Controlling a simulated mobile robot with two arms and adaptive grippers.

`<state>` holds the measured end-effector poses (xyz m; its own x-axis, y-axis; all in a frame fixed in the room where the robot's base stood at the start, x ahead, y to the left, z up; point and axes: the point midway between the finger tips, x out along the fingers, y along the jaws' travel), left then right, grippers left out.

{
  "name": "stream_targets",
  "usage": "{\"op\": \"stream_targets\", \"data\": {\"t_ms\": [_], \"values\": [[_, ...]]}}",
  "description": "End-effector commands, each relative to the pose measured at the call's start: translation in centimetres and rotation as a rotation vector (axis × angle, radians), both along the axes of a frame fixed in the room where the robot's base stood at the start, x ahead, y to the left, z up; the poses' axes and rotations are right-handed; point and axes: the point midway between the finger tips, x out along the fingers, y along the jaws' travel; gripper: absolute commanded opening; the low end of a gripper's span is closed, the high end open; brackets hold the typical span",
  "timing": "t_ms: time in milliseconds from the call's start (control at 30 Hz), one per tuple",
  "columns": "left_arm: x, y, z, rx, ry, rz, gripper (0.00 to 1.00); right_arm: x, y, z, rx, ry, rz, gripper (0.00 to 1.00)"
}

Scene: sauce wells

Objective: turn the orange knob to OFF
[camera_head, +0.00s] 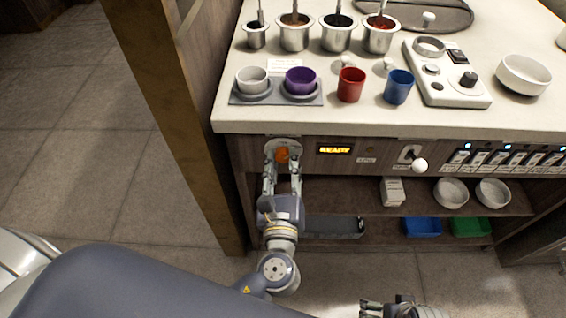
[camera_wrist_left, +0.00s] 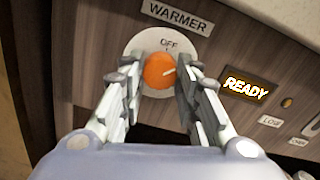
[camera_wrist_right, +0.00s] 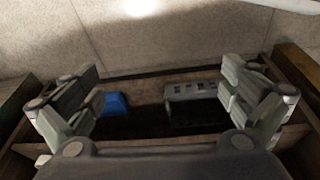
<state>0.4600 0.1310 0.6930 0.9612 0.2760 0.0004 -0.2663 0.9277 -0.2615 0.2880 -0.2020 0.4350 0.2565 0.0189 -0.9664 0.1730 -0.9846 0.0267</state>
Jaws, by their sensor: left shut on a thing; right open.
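The orange knob (camera_head: 282,155) sits on a round pale plate on the counter's front panel, near its left end. In the left wrist view the knob (camera_wrist_left: 158,70) lies under the label WARMER, with OFF printed on the plate (camera_wrist_left: 150,43) just above it. The knob's white mark points right and slightly up, not straight at OFF. My left gripper (camera_wrist_left: 161,76) is shut on the knob, one finger on each side; it also shows in the head view (camera_head: 283,166). My right gripper (camera_wrist_right: 165,88) is open and empty, low at the bottom of the head view (camera_head: 372,306).
A lit display (camera_wrist_left: 246,88) reads READY right of the knob. Further right is a lever with a white ball (camera_head: 419,165) and a row of switches (camera_head: 500,160). Cups (camera_head: 351,84) stand on the counter above. A shelf below holds bowls (camera_head: 451,192) and bins (camera_head: 422,227).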

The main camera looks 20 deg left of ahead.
Motion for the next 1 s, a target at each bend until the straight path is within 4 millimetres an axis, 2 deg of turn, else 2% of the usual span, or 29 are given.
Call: {"op": "stream_targets", "data": {"t_ms": [200, 300, 700, 1000], "values": [[0.0, 0.0, -0.2, -0.199, -0.055, 0.003, 0.06, -0.1, 0.0, 0.2, -0.001, 0.008, 0.0, 1.0], [0.0, 0.0, -0.2, -0.289, -0.081, 0.003, 0.06, 0.2, 0.0, 2.0, -0.001, -0.015, 0.003, 1.0], [0.0, 0.0, -0.2, -0.603, -0.172, 0.003, 0.06, -0.4, -0.2, 6.4, 0.001, -0.037, -0.003, 1.0], [0.0, 0.0, -0.1, -0.733, -0.21, 0.003, 0.06, -1.1, -0.3, 8.8, 0.002, -0.049, -0.006, 1.0]]}}
